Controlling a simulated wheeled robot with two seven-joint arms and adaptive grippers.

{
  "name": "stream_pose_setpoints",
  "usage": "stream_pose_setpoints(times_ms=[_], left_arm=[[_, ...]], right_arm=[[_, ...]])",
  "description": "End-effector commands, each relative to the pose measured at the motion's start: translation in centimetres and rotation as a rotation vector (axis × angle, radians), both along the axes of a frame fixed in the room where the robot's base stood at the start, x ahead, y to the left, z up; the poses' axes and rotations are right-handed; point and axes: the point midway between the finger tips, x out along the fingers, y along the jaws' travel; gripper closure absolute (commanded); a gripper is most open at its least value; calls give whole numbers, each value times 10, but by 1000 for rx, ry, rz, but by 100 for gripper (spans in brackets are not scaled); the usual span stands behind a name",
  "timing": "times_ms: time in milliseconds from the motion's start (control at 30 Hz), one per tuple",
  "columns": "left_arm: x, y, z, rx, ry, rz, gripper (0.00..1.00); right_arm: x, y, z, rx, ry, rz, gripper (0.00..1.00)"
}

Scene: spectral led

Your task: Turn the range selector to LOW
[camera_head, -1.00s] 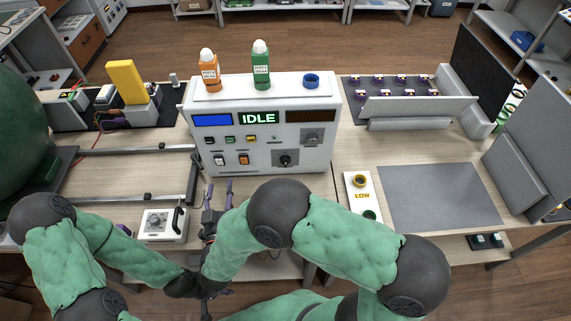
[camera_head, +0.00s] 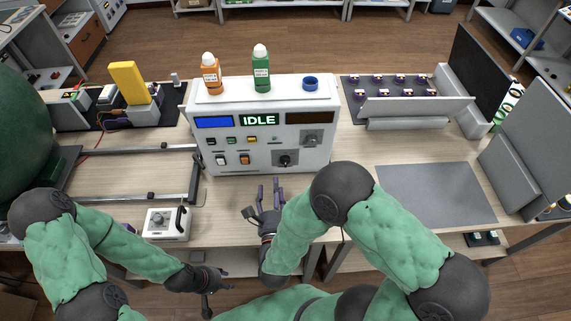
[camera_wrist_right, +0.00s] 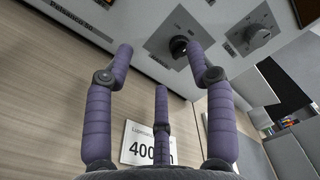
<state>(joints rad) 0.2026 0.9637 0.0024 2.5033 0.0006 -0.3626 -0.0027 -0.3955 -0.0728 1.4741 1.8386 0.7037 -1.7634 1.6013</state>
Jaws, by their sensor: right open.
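A white control console (camera_head: 262,105) stands on the table, its display reading IDLE. Its front carries a black knob (camera_head: 286,160) on a grey plate, also in the right wrist view (camera_wrist_right: 179,46). A grey rotary dial (camera_head: 311,139) sits above and to the right of it, also in the right wrist view (camera_wrist_right: 257,33). My left gripper (camera_head: 219,287) looks open and empty near the front edge.
A white box with a dial (camera_head: 156,223) stands at the left front, beside a metal rail frame (camera_head: 135,196). Orange (camera_head: 210,75) and green (camera_head: 261,70) bottles and a blue ring (camera_head: 311,83) top the console. A grey mat (camera_head: 436,193) lies clear at right.

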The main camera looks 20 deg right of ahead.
Motion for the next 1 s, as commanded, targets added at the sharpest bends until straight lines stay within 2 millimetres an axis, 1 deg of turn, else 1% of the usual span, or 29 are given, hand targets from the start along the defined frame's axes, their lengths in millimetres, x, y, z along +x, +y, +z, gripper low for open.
stream_pose_setpoints(times_ms=[100,300,400,567,667,767,1000], left_arm=[[0,0,4,0,0,0,60],[0,0,8,0,0,0,60],[0,0,9,0,0,0,60],[0,0,9,0,0,0,60],[0,0,7,0,0,0,60],[0,0,3,0,0,0,60],[0,0,-8,0,0,0,60]], right_arm=[[-11,-13,1,194,-60,0,45],[-26,-27,1,486,-152,4,45],[-31,-31,1,580,-181,6,45],[-33,-33,0,649,-203,8,45],[-28,-36,0,656,-206,6,45],[-16,-40,-1,655,-207,3,45],[24,-53,-1,653,-208,4,45]])
